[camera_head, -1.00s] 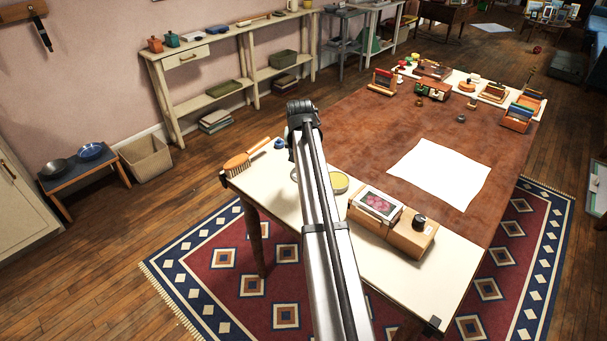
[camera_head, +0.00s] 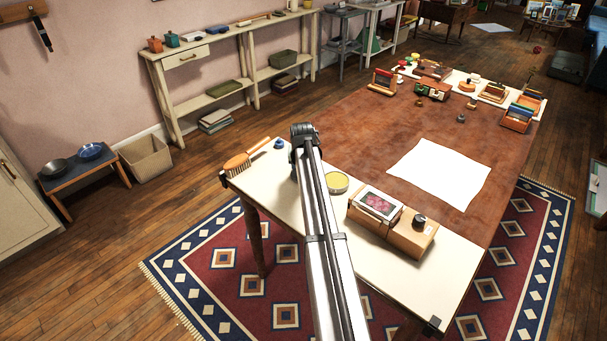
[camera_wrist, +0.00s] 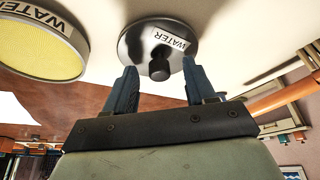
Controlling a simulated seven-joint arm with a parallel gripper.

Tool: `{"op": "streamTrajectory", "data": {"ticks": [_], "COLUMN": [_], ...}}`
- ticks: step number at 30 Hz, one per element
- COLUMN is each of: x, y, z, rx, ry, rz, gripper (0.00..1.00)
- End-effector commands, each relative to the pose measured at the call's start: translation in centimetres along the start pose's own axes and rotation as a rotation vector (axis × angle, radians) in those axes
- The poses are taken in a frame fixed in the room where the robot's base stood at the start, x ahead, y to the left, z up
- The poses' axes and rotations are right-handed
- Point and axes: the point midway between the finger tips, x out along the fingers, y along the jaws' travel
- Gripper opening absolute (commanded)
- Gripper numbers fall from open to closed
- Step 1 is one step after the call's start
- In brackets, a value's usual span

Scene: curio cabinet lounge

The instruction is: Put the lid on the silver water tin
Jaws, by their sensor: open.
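The silver lid (camera_wrist: 145,38) lies on the cream table strip, with a dark round knob and a "WATER" label. My gripper (camera_wrist: 160,85) is open, its two blue-grey fingers on either side of the knob and apart from it in the wrist view. I cannot tell how far the fingertips are above the lid. The silver water tin (camera_head: 337,183) stands open beside it with a yellow inside; it also shows in the wrist view (camera_wrist: 35,45), cut off at the left, with a "WATER" label. In the head view my arm hides the lid and most of the gripper.
A wooden brush (camera_head: 238,165) and a small blue-topped item (camera_head: 279,143) are left of my arm. A box with a flower picture (camera_head: 376,203) and a wooden block with a black knob (camera_head: 411,236) stand to the right. A white sheet (camera_head: 440,173) lies farther back.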

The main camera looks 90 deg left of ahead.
Motion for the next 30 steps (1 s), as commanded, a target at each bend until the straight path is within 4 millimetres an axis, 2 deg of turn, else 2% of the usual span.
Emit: {"op": "streamTrajectory", "data": {"ticks": [6, 23, 30], "x": [0.03, 0.01, -0.01], "y": [0.01, 0.02, 0.01], "z": [0.02, 0.03, 0.01], "rx": [0.0, 0.0, 0.0], "ry": [0.0, 0.0, 0.0], "rz": [0.0, 0.0, 0.0], "gripper": [0.53, 0.0, 0.0]}}
